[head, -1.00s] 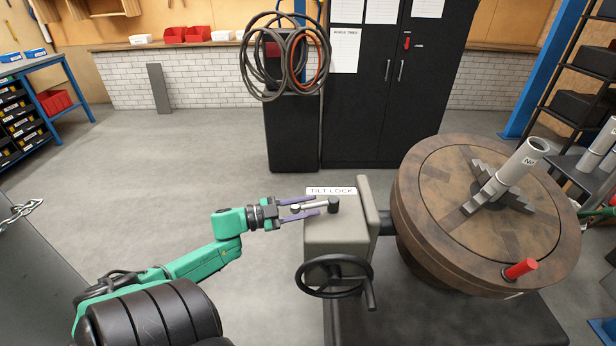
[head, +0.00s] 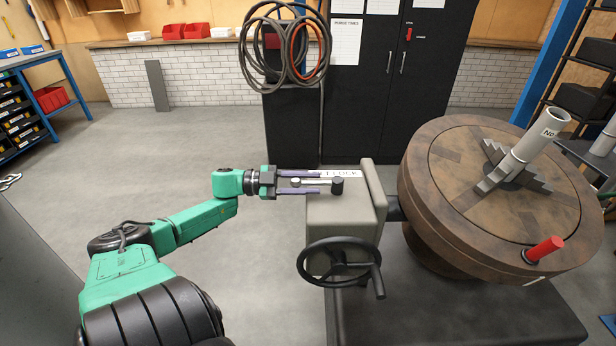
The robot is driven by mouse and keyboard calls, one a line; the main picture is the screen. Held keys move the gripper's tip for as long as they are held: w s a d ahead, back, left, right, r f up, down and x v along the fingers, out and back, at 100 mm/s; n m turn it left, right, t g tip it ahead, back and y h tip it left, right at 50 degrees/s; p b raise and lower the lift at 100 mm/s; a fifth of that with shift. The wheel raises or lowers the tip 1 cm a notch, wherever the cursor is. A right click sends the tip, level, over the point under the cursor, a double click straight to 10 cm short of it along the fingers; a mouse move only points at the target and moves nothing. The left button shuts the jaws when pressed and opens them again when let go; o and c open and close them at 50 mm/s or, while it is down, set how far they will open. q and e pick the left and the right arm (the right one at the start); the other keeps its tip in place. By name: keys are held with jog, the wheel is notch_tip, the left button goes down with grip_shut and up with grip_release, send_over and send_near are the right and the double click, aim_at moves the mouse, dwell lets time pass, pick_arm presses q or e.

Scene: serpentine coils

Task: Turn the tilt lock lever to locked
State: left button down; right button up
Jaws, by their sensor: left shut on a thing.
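The tilt lock lever (head: 317,184) is a short grey bar on top of the grey housing (head: 340,212), with a dark round pivot (head: 337,187) at its right end and a pale knob (head: 296,182) at its left end. It points left, toward my arm. My left gripper (head: 319,182) comes in level from the left, with one purple finger on each side of the lever, and is shut on it. The white TILT LOCK label (head: 343,174) lies just behind the lever, its left part covered by a finger. My right gripper is out of view.
A black handwheel (head: 339,262) is on the housing's front. A large tilted round wooden table (head: 450,190) with a grey tube (head: 537,140) and a red handle (head: 544,249) stands to the right. Hoses (head: 284,50) and black cabinets are behind. The floor at left is clear.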

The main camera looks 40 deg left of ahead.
pick_arm(q)
jog(key=c, duration=0.8)
grip_release()
jog(key=shift+c, duration=0.2)
jog(key=shift+w, duration=0.15)
jog(key=b+v, duration=0.1)
jog(key=v, duration=1.3)
jog(key=shift+s+a+b, duration=0.2)
jog(key=shift+b, duration=0.2)
